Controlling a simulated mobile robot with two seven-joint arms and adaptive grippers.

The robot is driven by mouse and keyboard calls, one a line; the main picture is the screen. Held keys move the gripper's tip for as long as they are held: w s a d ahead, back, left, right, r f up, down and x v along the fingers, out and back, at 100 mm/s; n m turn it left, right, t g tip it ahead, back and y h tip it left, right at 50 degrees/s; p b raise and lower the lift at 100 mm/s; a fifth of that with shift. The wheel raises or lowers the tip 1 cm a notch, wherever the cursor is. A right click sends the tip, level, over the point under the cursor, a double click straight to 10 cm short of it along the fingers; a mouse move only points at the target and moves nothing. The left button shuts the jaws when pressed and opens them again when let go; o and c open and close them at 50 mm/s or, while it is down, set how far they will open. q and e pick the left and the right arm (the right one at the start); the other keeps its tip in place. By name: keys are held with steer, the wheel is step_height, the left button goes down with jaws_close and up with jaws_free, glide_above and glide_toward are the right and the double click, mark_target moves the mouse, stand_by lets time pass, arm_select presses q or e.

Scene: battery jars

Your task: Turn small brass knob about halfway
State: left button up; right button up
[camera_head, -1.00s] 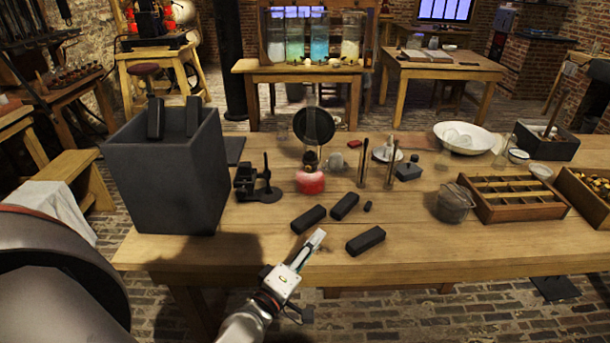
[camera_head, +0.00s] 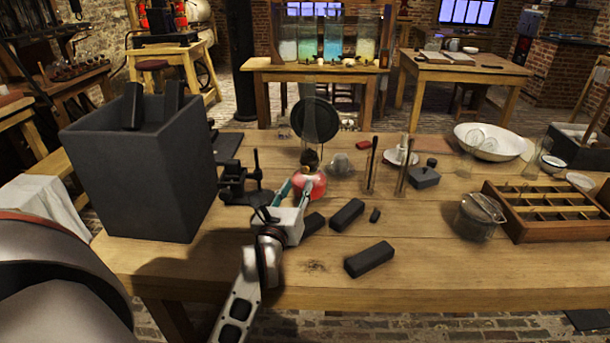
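A small spirit lamp with a red, rounded glass base (camera_head: 314,187) and a dark burner top (camera_head: 309,158) stands on the wooden table. A small brass knob cannot be made out; it may be too small to tell or hidden at the burner. My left gripper (camera_head: 296,190) is just in front of the lamp, its two pale fingers spread open and pointing at the lamp. The fingers overlap the red base in the picture; whether they touch it I cannot tell. Nothing shows between them but the lamp behind. My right gripper is not in view.
A large grey bin (camera_head: 150,185) stands left of my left gripper. A black stand (camera_head: 240,180) is close beside the lamp. Dark blocks (camera_head: 369,259) lie to the right. Thin upright rods (camera_head: 372,165) and a glass jar (camera_head: 478,217) stand farther right.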

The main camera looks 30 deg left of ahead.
mark_target(305, 170)
arm_select(q)
steer(key=x, duration=0.6)
steer(key=shift+w+a, duration=0.2)
steer(key=shift+w, duration=0.1)
jaws_close()
